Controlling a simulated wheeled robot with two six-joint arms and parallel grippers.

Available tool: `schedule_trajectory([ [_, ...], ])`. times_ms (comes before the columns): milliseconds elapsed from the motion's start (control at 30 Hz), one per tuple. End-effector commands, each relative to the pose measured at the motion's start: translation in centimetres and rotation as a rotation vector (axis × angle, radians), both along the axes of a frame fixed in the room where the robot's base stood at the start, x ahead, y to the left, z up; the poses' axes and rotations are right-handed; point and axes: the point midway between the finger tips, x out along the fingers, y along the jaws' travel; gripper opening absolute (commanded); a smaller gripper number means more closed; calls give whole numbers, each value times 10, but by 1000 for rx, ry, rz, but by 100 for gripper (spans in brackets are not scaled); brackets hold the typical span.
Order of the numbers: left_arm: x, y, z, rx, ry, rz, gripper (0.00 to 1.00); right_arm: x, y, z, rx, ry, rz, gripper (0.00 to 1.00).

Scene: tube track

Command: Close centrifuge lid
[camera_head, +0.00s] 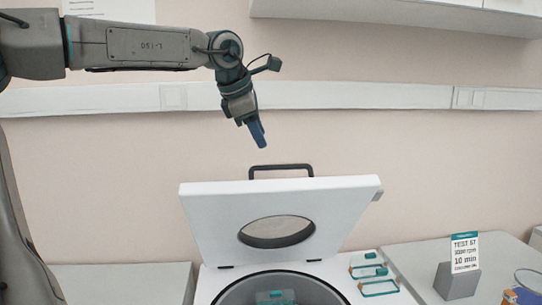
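The centrifuge lid (215,217) is a white panel with a round window (277,231) and a dark handle (281,169) along its top edge. It stands raised, tilted up above the white centrifuge body (340,270). The round bowl below is open, with a teal and grey part (275,298) inside. My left gripper (260,140) points down above the handle and slightly left of it, apart from it. Its fingers appear side-on, so their opening cannot be told. My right gripper is out of the frame.
Teal-framed pieces (375,278) lie on the right of the centrifuge top. Shelf (400,15) overhangs at upper right. Left counter (120,283) looks clear.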

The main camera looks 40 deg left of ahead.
Motion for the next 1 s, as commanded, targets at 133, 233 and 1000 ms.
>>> schedule_trajectory([
  [133,15,0,-25,-3,5,-2,34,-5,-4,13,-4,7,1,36],
  [233,25,0,-41,-4,6,-2,34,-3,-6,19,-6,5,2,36],
  [1000,44,1,-75,-3,-2,-1,9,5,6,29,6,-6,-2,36],
])
